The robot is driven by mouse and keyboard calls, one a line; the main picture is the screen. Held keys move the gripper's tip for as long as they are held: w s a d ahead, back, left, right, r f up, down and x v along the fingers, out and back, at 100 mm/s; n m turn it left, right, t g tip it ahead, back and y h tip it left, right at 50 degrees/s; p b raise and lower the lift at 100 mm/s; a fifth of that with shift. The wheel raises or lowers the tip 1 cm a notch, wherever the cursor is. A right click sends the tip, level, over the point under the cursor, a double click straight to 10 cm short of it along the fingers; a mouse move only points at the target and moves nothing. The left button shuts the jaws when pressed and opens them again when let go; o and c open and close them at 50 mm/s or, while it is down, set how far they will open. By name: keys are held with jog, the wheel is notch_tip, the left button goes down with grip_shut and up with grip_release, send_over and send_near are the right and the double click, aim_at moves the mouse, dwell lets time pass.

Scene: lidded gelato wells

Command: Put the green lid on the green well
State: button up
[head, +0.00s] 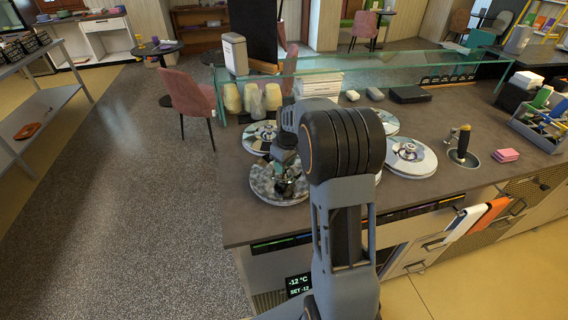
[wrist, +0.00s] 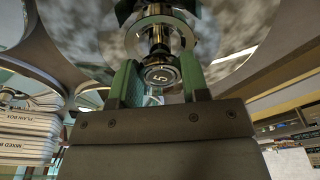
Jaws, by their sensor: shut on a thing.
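My gripper (head: 288,178) is at the front left of the counter, over a round, shiny metal lid (head: 265,186). In the wrist view its two green-faced fingers (wrist: 160,82) are shut on the lid's knob, which has a dark top with a pale mark. The lid's mirror-like plate (wrist: 232,30) fills the top of the wrist view. No green shows clearly on this lid, and I cannot tell whether it is raised or resting on a well. Other round lids sit behind it (head: 259,136) and to the right (head: 411,157); my arm hides part of the area between.
A glass guard (head: 420,66) runs along the counter's back, with stacked white boxes (head: 318,84) and cups (head: 233,98) near it. A dark-handled tool (head: 463,139), pink blocks (head: 505,155) and a grey caddy (head: 540,125) stand at the right.

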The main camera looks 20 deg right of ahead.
jog(key=shift+f+b, duration=0.65)
jog(key=shift+f, duration=0.25)
jog(key=o, duration=0.8)
jog(key=shift+o, duration=0.3)
jog(key=o, duration=0.5)
jog(key=shift+r, duration=0.1)
jog(key=shift+s+d+r+p, duration=0.1)
jog(key=shift+s+r+p, duration=0.05)
jog(key=shift+r+p, duration=0.95)
jog(key=shift+s+d+r+p, duration=0.15)
jog(key=shift+r+p, duration=0.5)
jog(key=shift+r, duration=0.9)
jog(key=shift+s+r+p, duration=0.15)
jog(key=shift+r+p, duration=0.75)
jog(key=shift+r, duration=0.4)
